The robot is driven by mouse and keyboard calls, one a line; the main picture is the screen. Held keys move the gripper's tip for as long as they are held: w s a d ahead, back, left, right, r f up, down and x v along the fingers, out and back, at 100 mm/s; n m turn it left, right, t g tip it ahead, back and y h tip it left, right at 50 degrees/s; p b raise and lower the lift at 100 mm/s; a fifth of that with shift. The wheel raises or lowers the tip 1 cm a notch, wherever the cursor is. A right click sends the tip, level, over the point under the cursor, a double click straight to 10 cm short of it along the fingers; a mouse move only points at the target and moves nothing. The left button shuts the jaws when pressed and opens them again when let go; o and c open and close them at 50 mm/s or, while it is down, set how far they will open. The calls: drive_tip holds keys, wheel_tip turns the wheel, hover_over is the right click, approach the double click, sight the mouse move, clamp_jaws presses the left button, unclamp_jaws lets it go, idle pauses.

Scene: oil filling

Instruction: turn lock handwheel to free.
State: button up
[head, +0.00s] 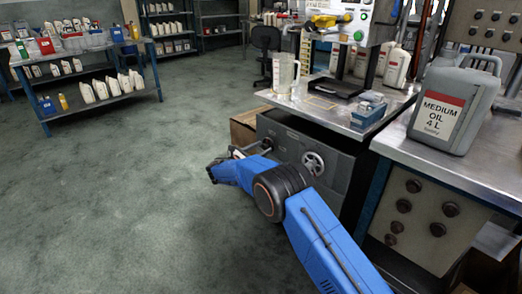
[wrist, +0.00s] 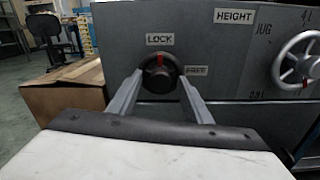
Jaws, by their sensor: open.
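The lock handwheel (wrist: 159,80) is a dark round knob on the grey cabinet front in the wrist view. Its red mark points up at the LOCK label (wrist: 160,39). The FREE label (wrist: 196,70) is to its right. My gripper (wrist: 161,84) is open, with one grey finger on each side of the knob. Whether the fingers touch it cannot be told. In the head view my gripper (head: 252,150) is at the left part of the grey cabinet (head: 345,160), and the knob is hard to make out.
A larger spoked handwheel (wrist: 298,60) under the HEIGHT label (wrist: 234,16) is at right; it also shows in the head view (head: 313,162). A cardboard box (wrist: 62,92) stands left of the cabinet. A clear jug (head: 286,74) stands on the bench above. Open floor lies left.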

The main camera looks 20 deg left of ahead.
drive_tip(key=shift+c, duration=0.7)
drive_tip(key=c, duration=0.9)
drive_tip(key=m, duration=0.4)
drive_tip(key=shift+m, duration=0.3)
drive_tip(key=m, duration=0.4)
drive_tip(key=shift+f+m, duration=0.1)
drive_tip(key=shift+m, duration=0.2)
drive_tip(key=m, duration=0.4)
drive_tip(key=shift+m, duration=0.3)
drive_tip(key=shift+f+m, duration=0.1)
drive_tip(key=shift+m, duration=2)
